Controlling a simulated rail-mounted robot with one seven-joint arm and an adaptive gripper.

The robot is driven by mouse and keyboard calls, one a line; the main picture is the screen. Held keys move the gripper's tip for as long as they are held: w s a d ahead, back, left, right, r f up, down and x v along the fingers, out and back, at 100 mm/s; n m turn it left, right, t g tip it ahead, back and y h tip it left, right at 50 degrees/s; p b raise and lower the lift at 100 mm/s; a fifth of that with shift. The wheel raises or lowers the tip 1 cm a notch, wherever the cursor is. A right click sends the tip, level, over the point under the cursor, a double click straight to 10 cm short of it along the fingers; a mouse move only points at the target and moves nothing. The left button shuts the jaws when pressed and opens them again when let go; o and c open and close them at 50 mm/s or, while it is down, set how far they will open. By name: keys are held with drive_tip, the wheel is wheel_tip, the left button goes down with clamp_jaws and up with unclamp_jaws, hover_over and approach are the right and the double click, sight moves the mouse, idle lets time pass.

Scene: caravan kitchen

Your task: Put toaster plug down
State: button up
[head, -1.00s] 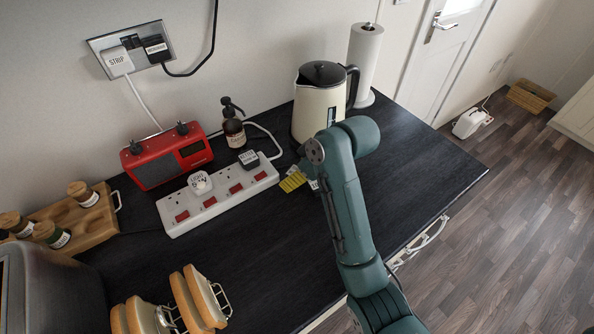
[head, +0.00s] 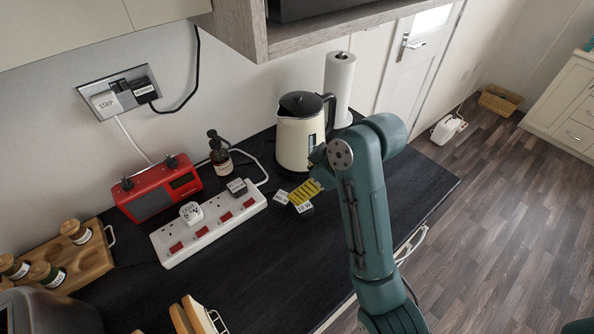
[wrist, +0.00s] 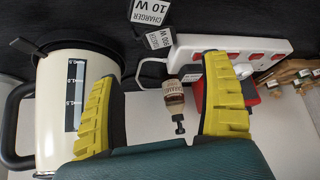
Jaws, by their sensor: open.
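No plug label in view reads clearly as toaster. Two small charger plugs lie loose on the dark worktop by the kettle: one (head: 304,208) reads 10 W, the other (head: 281,197) sits just left of it. They also show at the top of the wrist view, as a 10 W charger (wrist: 150,12) and a second charger (wrist: 159,40). My gripper (head: 308,191) has yellow ribbed fingers and is just above or beside these plugs. In the wrist view my gripper (wrist: 160,72) is open, its fingers wide apart, with nothing held between them.
A white power strip (head: 208,222) holds a white plug (head: 191,212) and a dark plug (head: 237,187). A cream kettle (head: 298,142), brown bottle (head: 221,157) and red radio (head: 158,190) stand behind. The wall socket (head: 119,91) holds two plugs. The front middle worktop (head: 250,275) is clear.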

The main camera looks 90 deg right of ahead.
drive_tip(key=w+a+r+n+t+h, duration=0.1)
drive_tip(key=w+a+r+t, duration=0.35)
drive_tip(key=w, duration=0.65)
drive_tip(key=w+a+r+n+t+h, duration=0.1)
drive_tip(key=w+a+r+n+t, duration=0.1)
drive_tip(key=w+a+r, duration=0.7)
drive_tip(key=w+a+r+n+t+y, duration=0.1)
drive_tip(key=a+r+t, duration=0.4)
drive_tip(key=a, duration=0.5)
drive_tip(key=w+a+r+n+t+y, duration=0.1)
drive_tip(key=w+a+r+t+y, duration=0.2)
drive_tip(key=a+r, duration=0.7)
drive_tip(key=shift+w+a+t+y, duration=0.4)
drive_tip(key=shift+w+a+t, duration=0.3)
drive_tip(key=shift+t, duration=0.25)
drive_tip(key=shift+s+r, duration=0.1)
